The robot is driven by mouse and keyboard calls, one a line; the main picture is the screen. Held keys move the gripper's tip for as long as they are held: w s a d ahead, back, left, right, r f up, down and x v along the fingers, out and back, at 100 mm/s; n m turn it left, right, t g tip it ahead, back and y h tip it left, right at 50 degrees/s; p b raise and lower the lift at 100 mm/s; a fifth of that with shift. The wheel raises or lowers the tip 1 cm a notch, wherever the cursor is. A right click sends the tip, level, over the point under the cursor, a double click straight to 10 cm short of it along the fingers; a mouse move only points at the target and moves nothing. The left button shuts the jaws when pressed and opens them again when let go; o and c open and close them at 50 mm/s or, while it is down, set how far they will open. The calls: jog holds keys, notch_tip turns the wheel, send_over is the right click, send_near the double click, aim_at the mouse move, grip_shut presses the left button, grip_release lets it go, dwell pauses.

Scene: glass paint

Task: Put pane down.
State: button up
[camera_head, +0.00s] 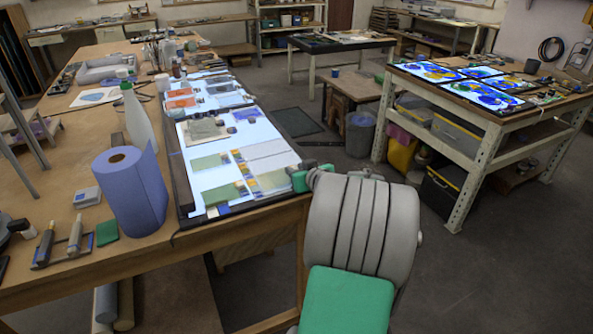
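The lit light table (184,210) on the long wooden bench bears several flat glass panes. A pale green pane (209,162) and another green pane (219,194) lie near its front, with a pale clear pane (266,150) to their right. I cannot tell which pane the task means. My grey and green arm fills the lower middle and reaches the light table's front right corner. No gripper fingers show, so I cannot see whether they hold a pane.
A blue paper roll (133,195) and a white bottle (138,122) stand left of the light table. A tool holder (63,248) lies at the front left. A bench (487,112) with blue painted panes (430,72) stands at the right. Open floor lies between the benches.

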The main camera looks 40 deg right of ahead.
jog(key=shift+r, duration=0.3)
jog(key=b+v, duration=0.2)
jog(key=v, duration=0.9)
jog(key=w+a+f+n+g+y, duration=0.1)
jog(key=a+f+g+y, duration=0.15)
jog(key=a, duration=0.85)
jog(key=w+a+f+n+g+y, duration=0.1)
jog(key=a+f+n+g+y, duration=0.2)
jog(key=a, duration=0.8)
jog(key=s+a+f+g+h, duration=0.1)
jog(key=s+a+f+g, duration=0.2)
jog(key=s+a, duration=0.7)
jog(key=shift+a+m+g+h, duration=0.35)
jog(key=shift+a+m+g, duration=0.05)
jog(key=shift+a+g, duration=0.25)
jog(key=shift+f, duration=0.15)
